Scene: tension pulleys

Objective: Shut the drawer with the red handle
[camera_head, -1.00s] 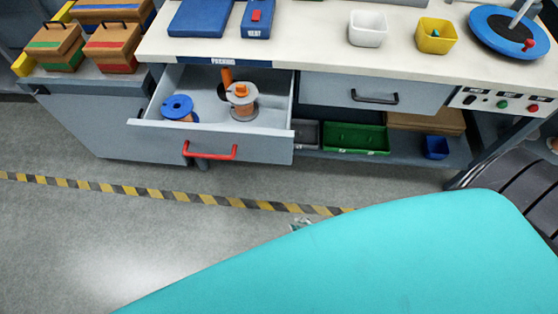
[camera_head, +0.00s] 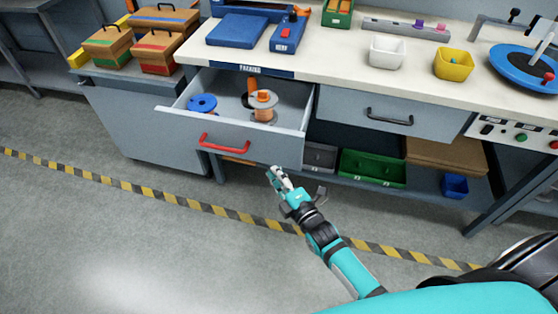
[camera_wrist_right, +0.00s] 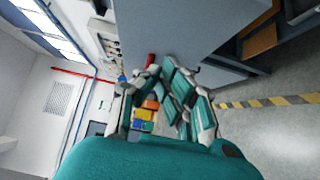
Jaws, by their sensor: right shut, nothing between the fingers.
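The grey drawer (camera_head: 250,143) with the red handle (camera_head: 225,145) stands pulled out from under the bench in the head view. A blue spool (camera_head: 202,103) and an orange and grey spool (camera_head: 263,106) are in it. My right gripper (camera_head: 276,176) is shut and empty, in front of and below the drawer's right front corner, to the right of the handle. In the right wrist view the fingers (camera_wrist_right: 160,75) point toward a grey panel, with a small red part, likely the handle (camera_wrist_right: 151,60), just past them. My left gripper is not in view.
A closed drawer with a black handle (camera_head: 389,118) is to the right. Below it, a lower shelf holds a green bin (camera_head: 372,168) and a blue bin (camera_head: 455,185). The bench top (camera_head: 340,63) carries several boxes. The floor in front is clear, with a striped tape line (camera_head: 180,201).

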